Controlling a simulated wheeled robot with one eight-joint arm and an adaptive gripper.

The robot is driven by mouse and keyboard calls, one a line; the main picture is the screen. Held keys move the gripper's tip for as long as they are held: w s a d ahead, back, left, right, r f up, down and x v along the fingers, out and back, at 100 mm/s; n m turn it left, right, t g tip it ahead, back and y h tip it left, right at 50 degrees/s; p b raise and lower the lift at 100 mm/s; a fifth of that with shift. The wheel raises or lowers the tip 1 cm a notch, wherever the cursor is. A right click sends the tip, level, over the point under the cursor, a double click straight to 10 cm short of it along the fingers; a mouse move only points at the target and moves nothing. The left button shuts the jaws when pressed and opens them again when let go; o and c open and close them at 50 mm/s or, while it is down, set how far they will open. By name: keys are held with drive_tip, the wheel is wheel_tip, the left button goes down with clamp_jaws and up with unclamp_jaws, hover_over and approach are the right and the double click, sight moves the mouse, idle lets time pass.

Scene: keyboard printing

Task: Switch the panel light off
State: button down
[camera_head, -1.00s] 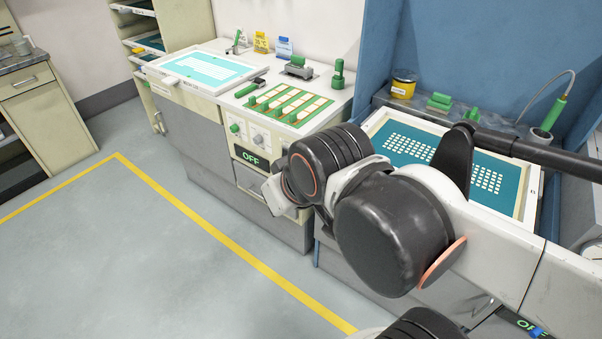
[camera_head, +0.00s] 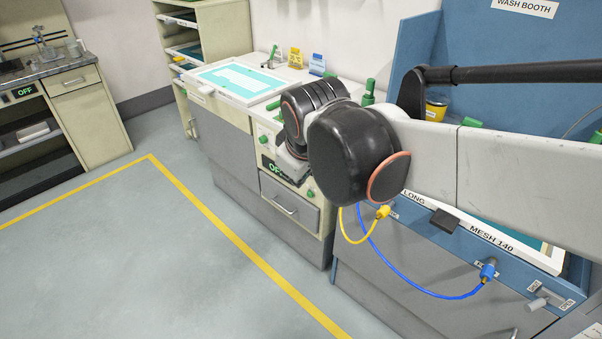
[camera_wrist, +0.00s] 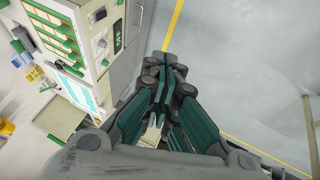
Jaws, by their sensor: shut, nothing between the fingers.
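A bench control panel (camera_head: 268,152) faces the floor aisle, with a green knob (camera_head: 264,141) and a dark display reading OFF (camera_head: 271,165), partly covered by my arm. In the wrist view the same panel (camera_wrist: 109,62) is at upper left, with its OFF display (camera_wrist: 118,36), a pale knob (camera_wrist: 101,45) and green knobs. I cannot tell which control belongs to the panel light. My gripper (camera_wrist: 172,60) is shut and empty, to the right of the panel in the wrist view and apart from it. In the head view my arm hides the fingers.
A drawer (camera_head: 289,207) sits below the panel. Blue and yellow hoses (camera_head: 420,289) hang at the wash booth's front. A screen frame (camera_head: 245,82) lies on the bench. Another OFF display (camera_head: 23,92) is on the left cabinet. The floor (camera_head: 120,260) is clear.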

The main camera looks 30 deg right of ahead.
drive_tip(key=w+d+f+n+g+h, duration=0.1)
drive_tip(key=w+d+f+n, duration=0.15)
drive_tip(key=w, duration=0.45)
drive_tip(key=w+d+f+n+h, duration=0.1)
drive_tip(key=w+f+n, duration=0.1)
drive_tip(key=w+n, duration=0.35)
drive_tip(key=w+d+f+n+g+h, duration=0.1)
drive_tip(key=w+d+f, duration=0.15)
drive_tip(key=w, duration=0.55)
drive_tip(key=w+d+f+n+h, duration=0.1)
drive_tip(key=w+f+n, duration=0.3)
drive_tip(key=f, duration=0.5)
drive_tip(key=w+d+f+n+g+h+p, duration=0.1)
drive_tip(key=w+d+f+n, duration=0.2)
drive_tip(key=w+f, duration=0.3)
drive_tip(key=shift+w+d+f+n+g, duration=0.3)
drive_tip(key=shift+w+d+f+n, duration=0.15)
drive_tip(key=shift+f, duration=1.2)
drive_tip(key=w+d+f+b, duration=0.3)
drive_tip(key=d+f+b, duration=0.2)
drive_tip(key=d+f, duration=0.3)
drive_tip(key=shift+d+f, duration=0.4)
drive_tip(key=shift+d, duration=0.1)
